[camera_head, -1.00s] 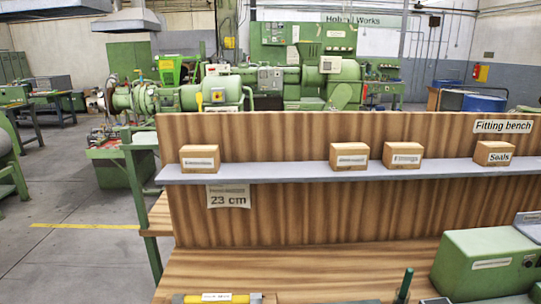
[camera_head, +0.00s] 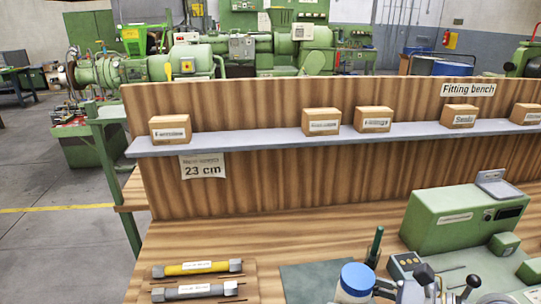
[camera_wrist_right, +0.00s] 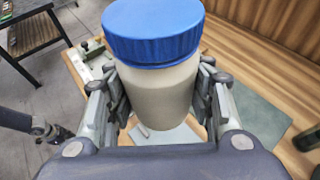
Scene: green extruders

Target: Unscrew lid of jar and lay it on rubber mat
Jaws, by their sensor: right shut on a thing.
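The jar shows large in the right wrist view, a beige body (camera_wrist_right: 160,95) with a ribbed blue lid (camera_wrist_right: 153,30) seated on top. My right gripper (camera_wrist_right: 160,105) has its two fingers closed on the jar's body from both sides, below the lid. In the head view the blue lid (camera_head: 357,278) is at the bottom edge, and the jar's lower body is cut off. The rubber mat (camera_head: 310,281), dark grey-green, lies flat on the bench just left of the jar. A dark jointed part (camera_wrist_right: 38,127) at the left edge of the wrist view may be my left gripper; its fingers are unclear.
A yellow tool (camera_head: 197,267) and a grey tool (camera_head: 195,290) lie on a wooden board left of the mat. A green post (camera_head: 375,245) stands behind the jar. A green machine (camera_head: 465,222) fills the bench's right. A shelf (camera_head: 250,142) with boxes runs behind.

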